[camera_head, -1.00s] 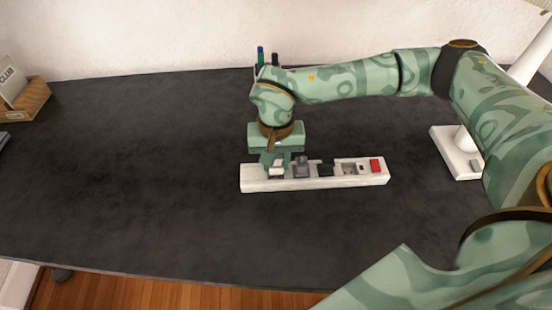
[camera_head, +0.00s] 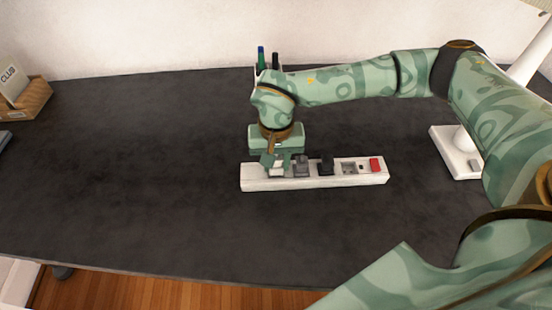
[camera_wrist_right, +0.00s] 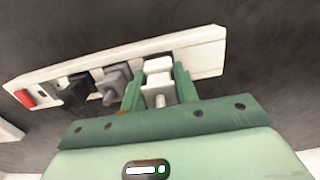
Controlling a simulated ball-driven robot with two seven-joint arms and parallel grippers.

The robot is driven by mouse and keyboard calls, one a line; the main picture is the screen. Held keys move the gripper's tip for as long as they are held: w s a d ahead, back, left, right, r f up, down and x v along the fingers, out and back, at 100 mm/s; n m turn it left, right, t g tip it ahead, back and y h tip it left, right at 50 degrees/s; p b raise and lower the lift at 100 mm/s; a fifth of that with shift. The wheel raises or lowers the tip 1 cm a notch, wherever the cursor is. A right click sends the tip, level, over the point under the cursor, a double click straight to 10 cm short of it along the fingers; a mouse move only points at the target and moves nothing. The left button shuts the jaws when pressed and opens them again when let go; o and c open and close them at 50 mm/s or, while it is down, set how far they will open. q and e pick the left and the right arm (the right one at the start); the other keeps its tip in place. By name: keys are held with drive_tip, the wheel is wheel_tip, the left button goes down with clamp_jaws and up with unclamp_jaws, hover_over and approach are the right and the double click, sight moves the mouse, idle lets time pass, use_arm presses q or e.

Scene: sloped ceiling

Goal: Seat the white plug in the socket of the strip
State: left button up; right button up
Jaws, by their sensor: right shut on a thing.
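The white power strip (camera_head: 215,0) lies on the dark desk. The white plug (camera_wrist_right: 158,82) is between the fingers of my right gripper (camera_wrist_right: 159,78), at the strip's end farthest from the red switch. My right gripper also shows in the head view (camera_head: 277,170), pointing down over the strip's left end and shut on the plug. The plug's lower end is at the strip's top; the contact is hidden, so I cannot tell how deep it sits. My left gripper is not in view.
A grey plug (camera_head: 302,167) and a black plug (camera_head: 326,167) stand in the strip beside the white one. A red switch (camera_head: 376,165) is at the right end. A white lamp base (camera_head: 455,155) is farther right. Pens (camera_head: 261,58) stand behind my wrist.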

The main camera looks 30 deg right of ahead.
drive_tip(key=shift+f, duration=0.55)
drive_tip(key=o, duration=1)
wheel_tip(320, 180, up, 16)
drive_tip(key=p, duration=0.4)
drive_tip(key=shift+r, duration=0.15)
